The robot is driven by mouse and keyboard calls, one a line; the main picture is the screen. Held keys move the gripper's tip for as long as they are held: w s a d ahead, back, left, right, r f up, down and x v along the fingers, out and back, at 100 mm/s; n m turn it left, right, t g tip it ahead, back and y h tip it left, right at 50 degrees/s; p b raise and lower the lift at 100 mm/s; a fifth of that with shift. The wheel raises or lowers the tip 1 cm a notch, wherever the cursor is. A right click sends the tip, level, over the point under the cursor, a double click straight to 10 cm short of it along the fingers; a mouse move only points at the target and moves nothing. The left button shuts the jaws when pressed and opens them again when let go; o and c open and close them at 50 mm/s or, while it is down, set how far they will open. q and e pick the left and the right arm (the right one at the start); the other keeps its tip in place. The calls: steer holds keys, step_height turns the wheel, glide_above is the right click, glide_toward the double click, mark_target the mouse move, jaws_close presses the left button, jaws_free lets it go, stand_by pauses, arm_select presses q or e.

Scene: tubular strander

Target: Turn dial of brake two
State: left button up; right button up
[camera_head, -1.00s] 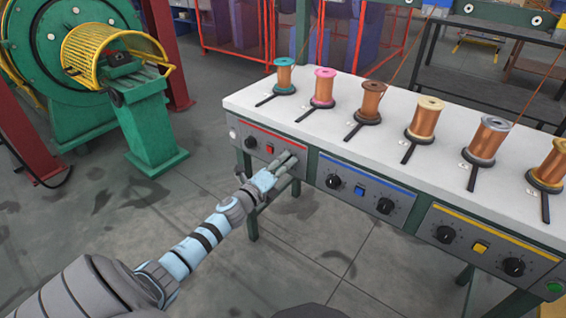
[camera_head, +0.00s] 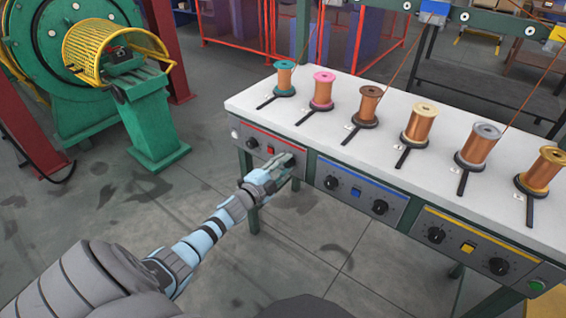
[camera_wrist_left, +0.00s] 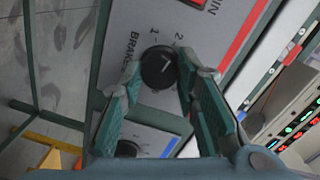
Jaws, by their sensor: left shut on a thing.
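The dial (camera_wrist_left: 158,67) is a round black knob with a pale pointer mark, on a grey panel edged in red. Printed beside it are "BRAKE", partly hidden, and the digits 1 and 2. My left gripper (camera_wrist_left: 157,75) is shut on this dial, with one teal finger on each side of it. In the head view the left gripper (camera_head: 284,163) is at the right end of the red-striped panel (camera_head: 258,130) and hides the dial there. My right gripper is not in view.
A blue-striped panel (camera_head: 341,168) with two black knobs and a yellow-striped panel (camera_head: 453,220) follow to the right. Several wire spools (camera_head: 366,105) stand on the white tabletop (camera_head: 260,92) above. A green machine (camera_head: 150,118) stands at the left.

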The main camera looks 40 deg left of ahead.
arm_select(q)
steer(key=shift+n, duration=0.3)
steer(key=o, duration=1.2)
steer(key=shift+c, duration=0.2)
steer(key=shift+s, duration=0.1)
steer(key=s, duration=1.1)
steer(key=shift+s+d+r, duration=0.15)
steer(key=shift+s+r, duration=0.15)
steer(key=shift+s, duration=0.1)
